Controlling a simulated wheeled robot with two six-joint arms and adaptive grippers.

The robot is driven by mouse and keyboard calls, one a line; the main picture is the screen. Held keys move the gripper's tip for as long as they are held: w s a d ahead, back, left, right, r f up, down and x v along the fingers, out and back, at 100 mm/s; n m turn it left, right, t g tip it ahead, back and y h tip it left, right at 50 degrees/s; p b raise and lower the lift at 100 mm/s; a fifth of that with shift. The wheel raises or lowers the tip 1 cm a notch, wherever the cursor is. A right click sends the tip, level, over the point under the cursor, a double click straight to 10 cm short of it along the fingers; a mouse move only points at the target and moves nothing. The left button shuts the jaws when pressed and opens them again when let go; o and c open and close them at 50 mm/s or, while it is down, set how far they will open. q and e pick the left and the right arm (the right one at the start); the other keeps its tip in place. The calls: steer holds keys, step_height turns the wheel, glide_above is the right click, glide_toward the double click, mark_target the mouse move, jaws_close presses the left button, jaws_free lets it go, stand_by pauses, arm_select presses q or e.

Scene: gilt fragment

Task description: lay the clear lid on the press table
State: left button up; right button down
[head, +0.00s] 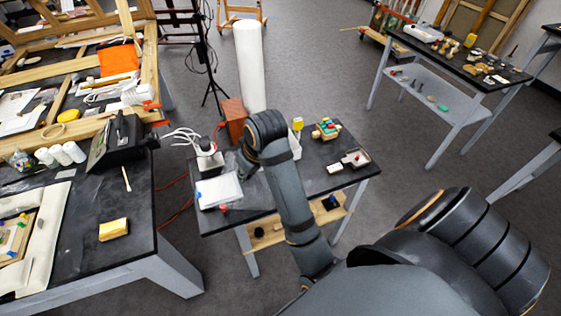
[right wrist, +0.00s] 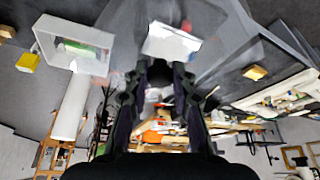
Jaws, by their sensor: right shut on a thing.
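My right gripper (head: 242,166) is over the left part of the small dark-topped table (head: 315,180), its fingers partly hidden by my wrist. In the right wrist view the fingers (right wrist: 165,72) are shut on a thin see-through pane, which I take for the clear lid (right wrist: 225,45). The lid's outline is faint, and I cannot tell whether it touches the table. A white flat thing (head: 218,191) lies at the table's left front; it also shows past the fingertips in the right wrist view (right wrist: 172,42). My left gripper is out of view.
A power strip (head: 208,157) with white cables is at the table's back left. A toy with coloured blocks (head: 326,130) and a small grey tray (head: 355,158) stand at its right. A larger cluttered bench (head: 130,245) is at the left. Grey floor lies between them.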

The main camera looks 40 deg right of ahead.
steer(key=w+d+f+b, duration=0.5)
steer(key=d+f+b, duration=0.5)
steer(key=d+f, duration=0.3)
steer(key=shift+w, duration=0.15)
steer(key=shift+f, duration=0.15)
steer(key=shift+f, duration=0.55)
steer(key=c, duration=1.1)
jaws_free()
